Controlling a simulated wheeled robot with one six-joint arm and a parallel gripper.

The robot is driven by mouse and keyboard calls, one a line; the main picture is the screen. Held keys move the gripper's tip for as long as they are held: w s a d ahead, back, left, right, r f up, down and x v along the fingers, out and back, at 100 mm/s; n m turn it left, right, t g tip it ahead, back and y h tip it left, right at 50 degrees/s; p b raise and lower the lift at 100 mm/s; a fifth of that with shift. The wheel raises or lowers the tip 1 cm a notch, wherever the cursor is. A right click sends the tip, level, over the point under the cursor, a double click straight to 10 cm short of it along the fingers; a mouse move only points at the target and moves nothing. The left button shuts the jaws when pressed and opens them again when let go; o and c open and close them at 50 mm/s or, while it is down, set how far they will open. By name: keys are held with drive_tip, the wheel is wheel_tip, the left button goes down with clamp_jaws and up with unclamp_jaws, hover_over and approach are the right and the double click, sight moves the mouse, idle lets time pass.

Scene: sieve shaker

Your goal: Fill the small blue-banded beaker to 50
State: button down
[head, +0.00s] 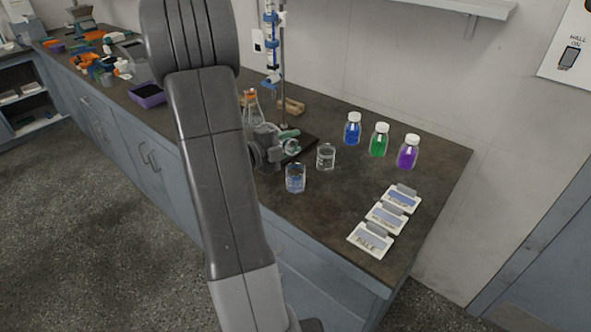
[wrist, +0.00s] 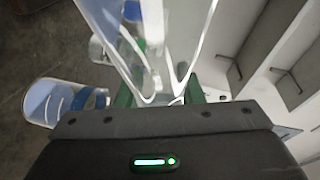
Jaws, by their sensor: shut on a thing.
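A small beaker that looks blue-tinted (head: 295,180) stands upright near the bench's front edge. In the wrist view a clear beaker with a blue band (wrist: 82,98) shows at the left; how much is in it I cannot tell. My gripper (head: 285,143) is low over the bench, left of and behind the small beaker. Its green fingers (wrist: 160,97) are shut on a clear glass vessel (wrist: 150,40), which fills the top of the wrist view. The vessel's full shape and contents are unclear. A second, clear beaker (head: 326,158) stands farther back to the right.
A burette (head: 270,45) on a stand rises behind my gripper. An orange-topped flask (head: 252,103) is beside it. Blue (head: 352,130), green (head: 379,140) and purple (head: 408,152) bottles stand near the wall. Labelled cards (head: 386,217) lie at the right. Bench between cards and beakers is clear.

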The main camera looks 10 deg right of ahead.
drive_tip(key=shift+r+m+b, duration=0.15)
drive_tip(key=shift+m+b, duration=0.25)
drive_tip(key=shift+b, duration=0.2)
idle(0.5)
drive_tip(key=shift+s+d+f+m+b, duration=0.15)
drive_tip(key=shift+f+m+b, duration=0.45)
drive_tip(key=shift+b, duration=1.3)
idle(0.6)
drive_tip(key=shift+r+m+b, duration=0.25)
drive_tip(key=shift+m+b, duration=0.25)
drive_tip(key=shift+b, duration=0.1)
idle(1.0)
drive_tip(key=r+n+p, duration=0.1)
drive_tip(key=p, duration=0.2)
drive_tip(key=shift+r+n+p, duration=0.2)
drive_tip(key=shift+n+p, duration=0.1)
drive_tip(key=shift+p, duration=0.7)
drive_tip(key=shift+n+p, duration=0.3)
drive_tip(key=shift+p, duration=0.05)
drive_tip(key=shift+f, duration=0.3)
drive_tip(key=shift+n+p, duration=0.3)
